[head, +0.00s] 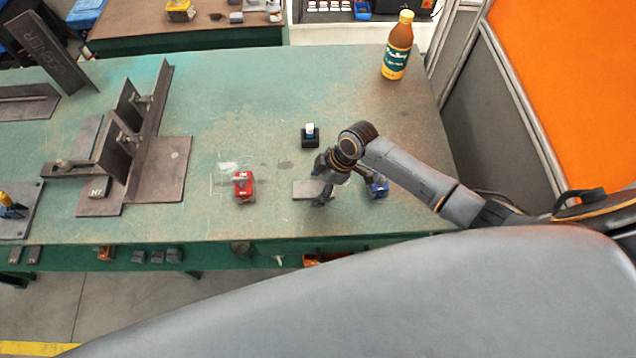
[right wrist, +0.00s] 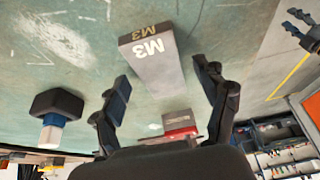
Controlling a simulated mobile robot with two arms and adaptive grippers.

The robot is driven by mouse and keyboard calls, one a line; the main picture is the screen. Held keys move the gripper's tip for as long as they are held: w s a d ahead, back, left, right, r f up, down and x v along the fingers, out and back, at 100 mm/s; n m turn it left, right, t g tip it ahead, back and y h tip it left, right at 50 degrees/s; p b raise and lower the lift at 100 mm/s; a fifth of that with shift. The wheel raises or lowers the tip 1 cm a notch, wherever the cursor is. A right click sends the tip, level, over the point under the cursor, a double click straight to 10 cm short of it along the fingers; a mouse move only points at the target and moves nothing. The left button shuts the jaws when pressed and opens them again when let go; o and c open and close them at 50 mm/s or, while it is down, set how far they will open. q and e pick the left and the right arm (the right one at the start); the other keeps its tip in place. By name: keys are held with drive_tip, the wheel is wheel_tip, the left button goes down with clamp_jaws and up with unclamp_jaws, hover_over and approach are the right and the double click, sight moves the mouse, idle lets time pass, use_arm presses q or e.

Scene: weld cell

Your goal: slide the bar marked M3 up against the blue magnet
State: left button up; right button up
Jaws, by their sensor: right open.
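The grey bar marked M3 (right wrist: 155,66) lies flat on the green table; in the head view its left part (head: 303,188) shows beside my gripper. My right gripper (head: 322,193) is over the bar's right part. In the right wrist view its fingers (right wrist: 161,75) are open, one on each side of the bar, with gaps showing. The blue magnet (head: 378,188) sits to the right of the bar and gripper, partly hidden by my right arm. A gap separates bar and magnet. My left gripper is not seen.
A red magnet (head: 243,186) sits left of the bar. A black block with a white-and-blue top (head: 310,136) stands behind it. A steel fixture (head: 150,165) fills the table's left. A bottle (head: 397,48) stands at the back right. The table middle behind is clear.

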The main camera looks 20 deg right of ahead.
sight(335, 190)
clamp_jaws()
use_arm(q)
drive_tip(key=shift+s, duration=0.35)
use_arm(e)
drive_tip(key=shift+d, duration=0.15)
drive_tip(key=shift+s+d, duration=0.3)
drive_tip(key=shift+d, duration=0.55)
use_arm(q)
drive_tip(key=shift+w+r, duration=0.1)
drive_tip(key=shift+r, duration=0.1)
use_arm(e)
drive_tip(key=shift+d, duration=0.1)
use_arm(q)
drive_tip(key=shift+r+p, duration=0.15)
drive_tip(key=shift+p, duration=0.25)
use_arm(e)
drive_tip(key=shift+s+d, duration=0.25)
drive_tip(key=shift+d, duration=0.8)
drive_tip(key=shift+d, duration=0.1)
